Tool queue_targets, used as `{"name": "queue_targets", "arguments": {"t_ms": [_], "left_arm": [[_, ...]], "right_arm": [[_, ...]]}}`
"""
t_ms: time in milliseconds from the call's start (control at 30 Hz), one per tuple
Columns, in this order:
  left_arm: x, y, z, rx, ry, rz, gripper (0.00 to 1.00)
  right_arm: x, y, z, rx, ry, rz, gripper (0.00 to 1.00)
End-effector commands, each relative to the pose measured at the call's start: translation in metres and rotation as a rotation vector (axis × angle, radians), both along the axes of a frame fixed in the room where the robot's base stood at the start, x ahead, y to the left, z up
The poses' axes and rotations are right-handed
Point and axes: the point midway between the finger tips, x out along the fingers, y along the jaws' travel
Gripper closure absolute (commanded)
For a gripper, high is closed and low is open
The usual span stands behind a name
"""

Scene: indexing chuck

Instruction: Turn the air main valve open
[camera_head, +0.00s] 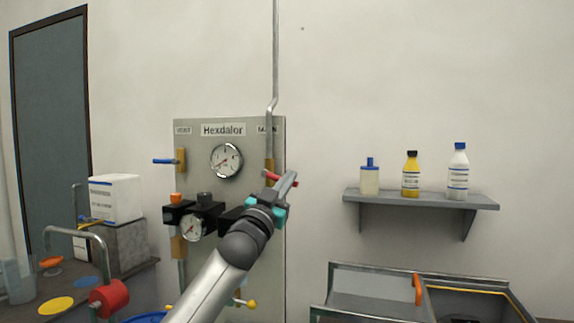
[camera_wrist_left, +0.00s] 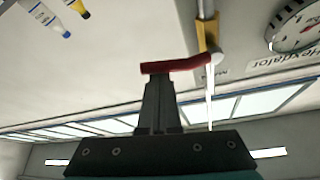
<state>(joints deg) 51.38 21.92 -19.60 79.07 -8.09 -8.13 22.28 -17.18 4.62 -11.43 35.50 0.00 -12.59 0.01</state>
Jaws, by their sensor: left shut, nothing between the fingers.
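The air main valve has a red lever handle (camera_head: 271,175) on a brass body (camera_head: 269,166) in the vertical pipe, under the MAIN label at the panel's right. The handle sticks out to the right, crosswise to the pipe. My left gripper (camera_head: 288,183) is at the handle, its fingers hiding part of it. In the left wrist view the closed fingertips (camera_wrist_left: 158,84) meet the handle (camera_wrist_left: 178,66) near its free end, with nothing between them. Whether they touch it, I cannot tell. My right gripper is in neither view.
The grey panel (camera_head: 190,140) carries a round gauge (camera_head: 226,161), a blue-handled valve (camera_head: 165,161) and a smaller gauge (camera_head: 192,228). A shelf (camera_head: 420,200) with bottles hangs at right. The wall between panel and shelf is clear.

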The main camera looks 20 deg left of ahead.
Motion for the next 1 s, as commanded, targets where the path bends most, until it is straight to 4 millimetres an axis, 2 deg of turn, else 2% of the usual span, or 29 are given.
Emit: {"name": "queue_targets", "arguments": {"t_ms": [33,100,600,800,1000], "left_arm": [[0.001,0.002,0.0,0.048,0.004,0.004,1.0],[0.001,0.003,-0.004,0.116,0.003,0.005,1.0],[0.001,0.016,-0.031,0.592,-0.014,0.004,1.0],[0.001,0.026,-0.04,0.782,-0.022,0.005,1.0],[0.001,0.034,-0.049,0.937,-0.029,0.002,1.0]], "right_arm": [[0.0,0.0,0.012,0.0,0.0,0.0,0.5],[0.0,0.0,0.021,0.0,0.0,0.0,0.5],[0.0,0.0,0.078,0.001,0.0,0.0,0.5],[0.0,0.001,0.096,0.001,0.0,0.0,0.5],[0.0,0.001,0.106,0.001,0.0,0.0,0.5]]}}
